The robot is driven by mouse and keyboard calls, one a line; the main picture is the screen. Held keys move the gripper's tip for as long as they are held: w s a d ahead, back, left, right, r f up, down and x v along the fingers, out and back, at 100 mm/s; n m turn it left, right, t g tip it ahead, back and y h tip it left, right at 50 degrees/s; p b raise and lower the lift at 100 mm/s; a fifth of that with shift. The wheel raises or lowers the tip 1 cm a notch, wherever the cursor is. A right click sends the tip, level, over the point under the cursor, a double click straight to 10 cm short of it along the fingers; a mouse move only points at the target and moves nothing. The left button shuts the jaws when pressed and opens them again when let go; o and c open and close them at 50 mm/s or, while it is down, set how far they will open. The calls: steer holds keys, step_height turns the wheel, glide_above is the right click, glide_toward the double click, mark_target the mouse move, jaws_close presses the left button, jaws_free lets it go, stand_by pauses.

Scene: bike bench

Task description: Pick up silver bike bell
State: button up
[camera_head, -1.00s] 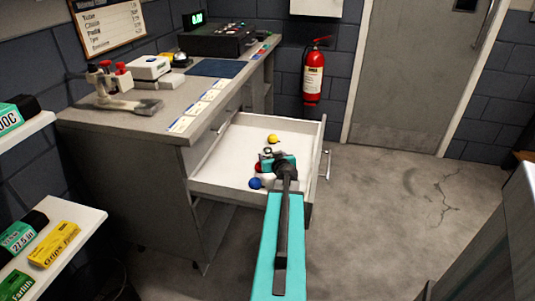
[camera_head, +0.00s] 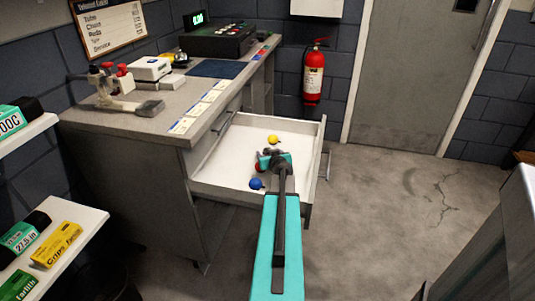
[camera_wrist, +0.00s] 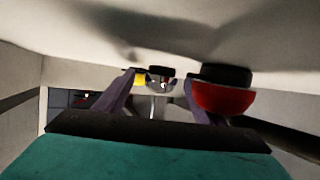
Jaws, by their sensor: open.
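The silver bike bell (camera_wrist: 160,84) shows in the wrist view, between the fingers of my gripper (camera_wrist: 159,82) and beyond their tips, with its dark base against the pale drawer floor. In the head view my gripper (camera_head: 272,155) is low inside the open white drawer (camera_head: 225,160), and it mostly hides the silver bell there. The fingers are spread and empty. A red bell (camera_wrist: 222,98) is close beside the right finger in the wrist view. A yellow bell (camera_wrist: 139,78) is farther off, behind the left finger.
The yellow bell (camera_head: 273,139) and a blue bell (camera_head: 257,183) lie in the drawer around my gripper. The drawer walls enclose this space. The workbench (camera_head: 130,125) is at the left. A fire extinguisher (camera_head: 313,75) hangs on the back wall. The floor at the right is clear.

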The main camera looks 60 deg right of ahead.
steer(key=shift+f, duration=0.25)
steer(key=c, duration=1.1)
steer(key=shift+c, duration=0.2)
steer(key=shift+r+p, duration=0.9)
steer(key=shift+r, duration=4.25)
